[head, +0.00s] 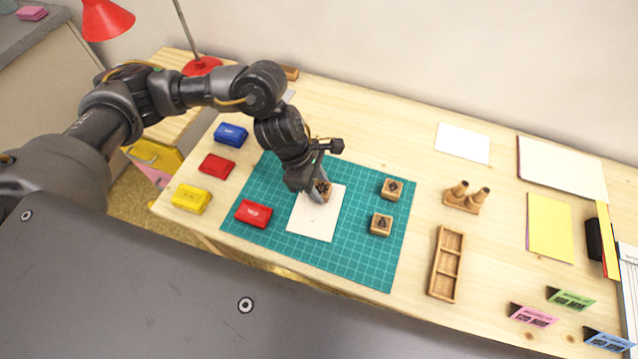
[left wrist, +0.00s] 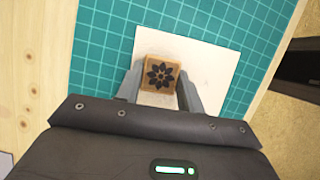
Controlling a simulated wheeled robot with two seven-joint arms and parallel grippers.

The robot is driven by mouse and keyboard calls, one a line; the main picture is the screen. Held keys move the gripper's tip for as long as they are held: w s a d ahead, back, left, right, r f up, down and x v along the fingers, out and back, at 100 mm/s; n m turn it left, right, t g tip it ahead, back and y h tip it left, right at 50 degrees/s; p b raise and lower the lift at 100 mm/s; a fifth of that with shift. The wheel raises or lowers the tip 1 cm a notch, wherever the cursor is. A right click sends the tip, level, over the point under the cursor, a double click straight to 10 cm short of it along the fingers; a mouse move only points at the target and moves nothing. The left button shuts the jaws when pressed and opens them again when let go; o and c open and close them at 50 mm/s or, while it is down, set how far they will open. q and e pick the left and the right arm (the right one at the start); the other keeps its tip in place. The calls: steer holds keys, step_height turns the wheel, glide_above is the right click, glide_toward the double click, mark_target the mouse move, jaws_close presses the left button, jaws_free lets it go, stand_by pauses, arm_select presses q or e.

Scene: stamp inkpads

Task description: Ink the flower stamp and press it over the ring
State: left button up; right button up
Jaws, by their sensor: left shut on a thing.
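My left gripper (head: 315,190) is over the upper part of the white paper (head: 313,222) on the green cutting mat. It is shut on the wooden flower stamp (head: 322,188), which shows a black flower on its top between the two fingers in the left wrist view (left wrist: 160,74). I cannot tell whether the stamp touches the paper. The ring is not clear on the visible paper. A red inkpad (head: 253,213) lies on the mat left of the paper. My right gripper is not in view.
Two more wooden stamps stand on the mat (head: 360,262), one farther back (head: 391,188) and one nearer (head: 381,223). Blue (head: 230,134), red (head: 216,165) and yellow (head: 191,198) inkpads line the table's left side. A wooden tray (head: 446,264) lies right of the mat.

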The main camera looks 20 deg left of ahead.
arm_select(q)
steer(key=shift+f, duration=0.1)
stand_by(0.5)
steer(key=shift+s+b, duration=0.1)
steer(key=shift+b, duration=0.3)
stand_by(0.6)
stand_by(0.4)
steer(key=shift+r, duration=0.6)
steer(key=shift+r+p, duration=0.1)
steer(key=shift+p, duration=0.2)
